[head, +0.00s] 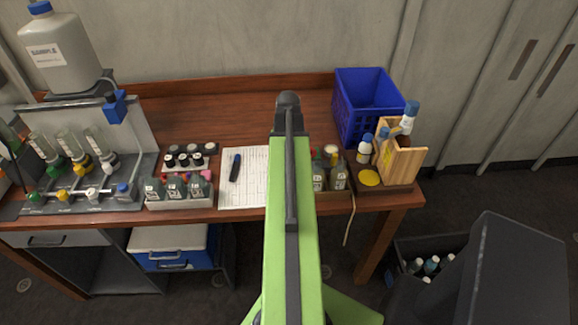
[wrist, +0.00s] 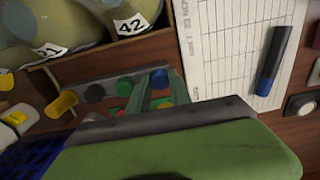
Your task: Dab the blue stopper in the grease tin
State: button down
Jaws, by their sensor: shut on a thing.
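My gripper (wrist: 160,92) shows in the wrist view as two green fingers reaching down. Its tips are closed on the blue stopper (wrist: 160,78), beside a grey strip with other coloured stoppers. Whether the blue stopper is clear of the strip, I cannot tell. In the head view my green arm hides the gripper and the stopper. A round, flat yellow thing (head: 369,177), which looks like the grease tin, sits at the right end of the bench, right of my arm and apart from the gripper.
Sample bottles (head: 340,176) stand in a wooden box right of my arm. A blue crate (head: 368,105) and a wooden block (head: 400,160) with bottles stand at the right. Paper (head: 245,180) with a marker (head: 235,167) lies left of my arm. More bottles (head: 175,188) stand further left.

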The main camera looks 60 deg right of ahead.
jog(key=shift+r, duration=0.15)
jog(key=shift+r+p, duration=1.9)
jog(key=shift+p, duration=0.1)
notch_tip(320, 180, up, 14)
jog(key=r+p, duration=0.1)
jog(key=p, duration=1.4)
jog(key=shift+f+b, duration=7.75)
notch_tip(320, 180, up, 15)
jog(key=p, duration=1.5)
notch_tip(320, 180, down, 18)
jog(key=b, duration=1.7)
jog(key=shift+r+b, duration=0.2)
jog(key=shift+b, duration=0.1)
